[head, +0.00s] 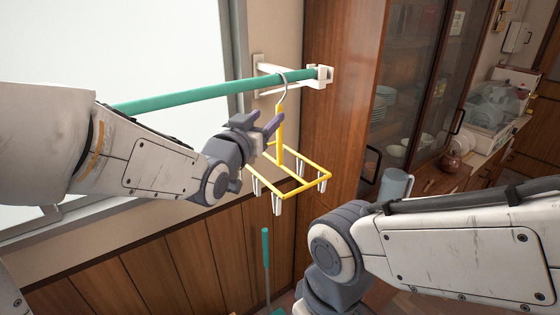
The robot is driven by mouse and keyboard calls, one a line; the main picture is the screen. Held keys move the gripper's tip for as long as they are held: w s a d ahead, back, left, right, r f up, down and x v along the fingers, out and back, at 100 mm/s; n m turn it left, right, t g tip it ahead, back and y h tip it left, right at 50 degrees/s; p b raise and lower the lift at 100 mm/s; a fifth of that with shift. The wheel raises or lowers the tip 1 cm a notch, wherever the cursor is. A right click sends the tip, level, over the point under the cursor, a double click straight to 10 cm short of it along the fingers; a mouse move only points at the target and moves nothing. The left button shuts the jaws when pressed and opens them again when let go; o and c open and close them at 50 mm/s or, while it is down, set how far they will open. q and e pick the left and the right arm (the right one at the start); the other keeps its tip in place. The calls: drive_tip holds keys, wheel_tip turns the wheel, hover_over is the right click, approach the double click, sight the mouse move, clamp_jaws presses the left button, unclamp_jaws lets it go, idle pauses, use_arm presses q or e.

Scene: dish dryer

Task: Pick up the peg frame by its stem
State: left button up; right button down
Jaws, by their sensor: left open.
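The yellow peg frame (317,178) hangs by a grey hook from the green pole (190,98). Its upright yellow stem (281,135) rises from the middle of the rectangular frame to the hook. White pegs hang from the frame's edges. My left gripper (269,121) is open, just left of the stem at about its upper half. One finger reaches close to the stem; I cannot tell whether it touches or whether the stem lies between the fingers. My right arm comes in at the lower right; its gripper is out of view.
A white wall bracket (322,75) carries the pole's right end beside a brown wooden panel (340,130). A green-handled tool (266,260) stands below the frame. A glass-doored cabinet with dishes (410,90) and a grey-blue jug (395,186) are to the right.

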sight(281, 107)
use_arm(q)
drive_tip(key=p+x, duration=0.1)
drive_tip(key=x, duration=0.2)
drive_tip(key=p+x, duration=0.2)
drive_tip(key=x, duration=0.1)
drive_tip(key=d+p+x, duration=0.1)
drive_tip(key=p+x, duration=0.1)
drive_tip(key=x, duration=0.1)
drive_tip(key=shift+w, duration=0.15)
clamp_jaws()
drive_tip(key=shift+r, duration=0.1)
idle(1.2)
